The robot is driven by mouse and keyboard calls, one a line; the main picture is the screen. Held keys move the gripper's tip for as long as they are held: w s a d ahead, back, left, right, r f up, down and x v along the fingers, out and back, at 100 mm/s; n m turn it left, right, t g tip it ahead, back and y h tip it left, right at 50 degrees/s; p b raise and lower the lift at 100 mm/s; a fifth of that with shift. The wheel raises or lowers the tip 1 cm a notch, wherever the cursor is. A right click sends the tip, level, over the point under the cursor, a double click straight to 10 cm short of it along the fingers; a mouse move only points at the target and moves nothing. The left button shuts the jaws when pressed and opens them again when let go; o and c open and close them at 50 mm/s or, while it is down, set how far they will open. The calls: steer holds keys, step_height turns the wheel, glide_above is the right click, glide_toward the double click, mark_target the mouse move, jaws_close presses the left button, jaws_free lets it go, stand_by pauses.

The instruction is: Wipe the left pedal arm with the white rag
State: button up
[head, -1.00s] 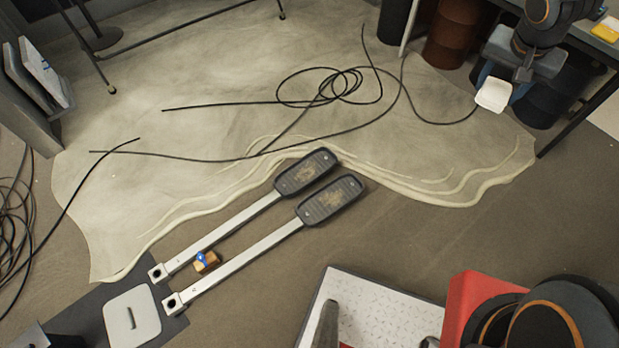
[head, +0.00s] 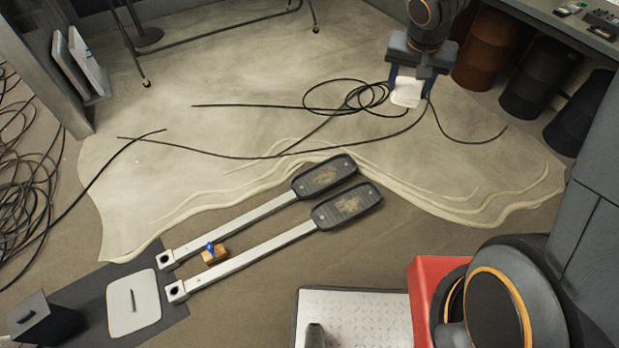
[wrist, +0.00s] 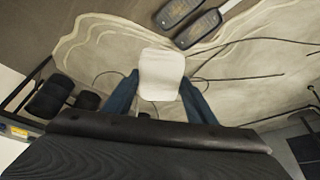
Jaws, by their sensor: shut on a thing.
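My gripper (head: 408,88) is shut on the white rag (head: 406,94), which hangs between its two fingers over the cloth at the upper right of the head view. The rag (wrist: 161,74) also shows between the blue fingers in the wrist view. Two pale pedal arms with dark, worn footplates lie side by side on the floor. The upper-left pedal arm (head: 232,226) and the lower-right pedal arm (head: 250,255) run diagonally. My gripper is above and to the right of both, apart from them. The footplates (wrist: 198,28) show at the top of the wrist view.
A small orange-brown block with a blue top (head: 214,254) sits between the pedal arms. A black cable (head: 345,97) lies coiled on the floor cloth (head: 240,60). Barrels (head: 535,75) and a bench stand at right. A white lid (head: 133,302) lies at lower left.

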step_height(320, 180, down, 25)
steer(key=b, duration=2.3)
steer(key=n+y+b, duration=0.3)
steer(key=n+b, duration=0.6)
steer(key=b, duration=0.8)
glide_above(311, 184)
steer(key=s, duration=0.1)
steer(key=shift+g, duration=0.3)
steer(key=f, duration=4.7)
steer(key=shift+s+d+f, duration=0.1)
steer(key=shift+s+d, duration=0.1)
steer(key=shift+d, duration=0.1)
steer(key=shift+f+y+b, duration=0.3)
steer(key=shift+f+b, duration=0.05)
steer(key=shift+f, duration=0.5)
steer(key=shift+f+b, duration=0.45)
steer(key=shift+f, duration=0.65)
